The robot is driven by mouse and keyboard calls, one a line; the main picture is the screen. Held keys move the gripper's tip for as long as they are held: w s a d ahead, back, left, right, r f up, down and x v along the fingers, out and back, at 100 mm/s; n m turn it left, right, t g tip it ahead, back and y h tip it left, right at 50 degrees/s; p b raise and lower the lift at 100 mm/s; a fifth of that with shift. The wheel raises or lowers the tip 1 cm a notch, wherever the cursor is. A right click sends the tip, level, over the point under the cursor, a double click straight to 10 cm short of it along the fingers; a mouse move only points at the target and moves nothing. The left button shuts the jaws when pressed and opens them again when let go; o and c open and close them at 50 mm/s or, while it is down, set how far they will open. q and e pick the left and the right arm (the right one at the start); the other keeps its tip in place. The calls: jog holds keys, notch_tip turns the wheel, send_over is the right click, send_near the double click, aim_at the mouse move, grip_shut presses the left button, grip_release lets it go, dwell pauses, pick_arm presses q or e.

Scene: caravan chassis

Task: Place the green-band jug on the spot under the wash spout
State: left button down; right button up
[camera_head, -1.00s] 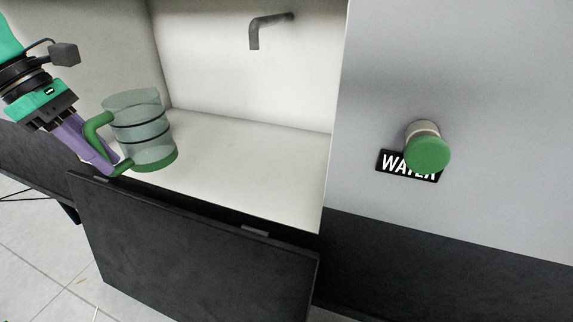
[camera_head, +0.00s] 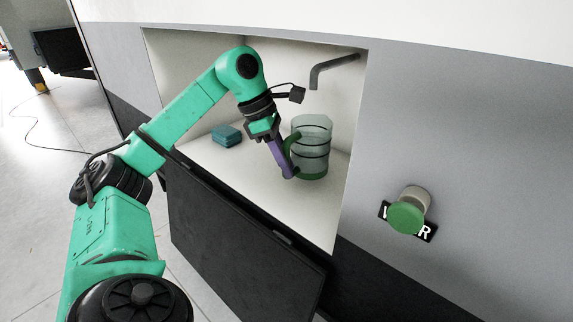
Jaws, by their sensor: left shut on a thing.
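The green-band jug (camera_head: 314,150) is a clear cylinder with dark rings, a green base and a green handle. It is upright inside the white niche (camera_head: 230,190), below and slightly left of the grey wash spout (camera_head: 333,70). My left gripper (camera_head: 289,172), with purple fingers, is shut on the jug's handle at its left side. I cannot tell whether the jug's base touches the niche floor. No marked spot shows on the floor; the jug may hide it. My right gripper is not in view.
A teal block (camera_head: 227,136) lies on the niche floor left of my gripper. The black flap (camera_head: 240,245) hangs down open below the niche. A green knob (camera_head: 407,214) over a partly hidden WATER label sticks out of the grey wall on the right.

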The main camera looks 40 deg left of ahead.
pick_arm(q)
notch_tip(320, 180, down, 4)
jog(key=shift+a+r+b, duration=0.1)
jog(key=shift+r+b, duration=0.1)
jog(key=shift+b, duration=0.25)
jog(key=shift+f, duration=0.15)
jog(key=c, duration=0.8)
grip_release()
jog(key=shift+o, duration=0.2)
jog(key=shift+s, duration=0.1)
